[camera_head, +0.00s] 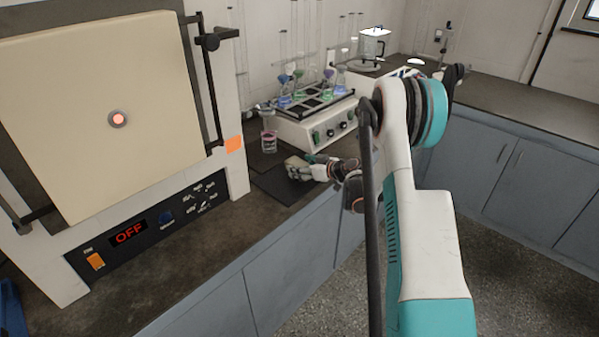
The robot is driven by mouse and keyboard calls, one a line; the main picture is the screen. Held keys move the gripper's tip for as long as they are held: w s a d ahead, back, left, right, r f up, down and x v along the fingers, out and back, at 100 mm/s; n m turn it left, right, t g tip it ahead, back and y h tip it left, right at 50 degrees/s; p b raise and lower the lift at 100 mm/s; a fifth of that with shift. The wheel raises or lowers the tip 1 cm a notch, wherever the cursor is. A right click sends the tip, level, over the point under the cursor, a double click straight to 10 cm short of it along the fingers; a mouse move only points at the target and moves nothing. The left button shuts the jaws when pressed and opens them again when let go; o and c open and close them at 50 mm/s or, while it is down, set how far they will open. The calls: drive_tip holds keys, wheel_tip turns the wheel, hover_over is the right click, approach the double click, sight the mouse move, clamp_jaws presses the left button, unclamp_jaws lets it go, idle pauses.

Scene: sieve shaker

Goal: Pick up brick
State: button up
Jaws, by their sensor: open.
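My gripper (297,168) is at the middle of the picture, low over the counter, with its tip toward the left. It is small here, and its fingers are hard to make out. It is above or at a dark flat plate (272,183) on the counter. I cannot make out a brick for certain; one between or behind the fingers would be hard to tell from them. My white and teal arm covers much of the right middle.
A glass beaker (269,143) stands just behind the gripper. A white apparatus with flasks (305,128) is behind it, close to the wrist. A large cream furnace (90,100) reading OFF fills the left.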

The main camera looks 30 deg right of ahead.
drive_tip(key=c, duration=1.4)
drive_tip(key=shift+r, duration=0.1)
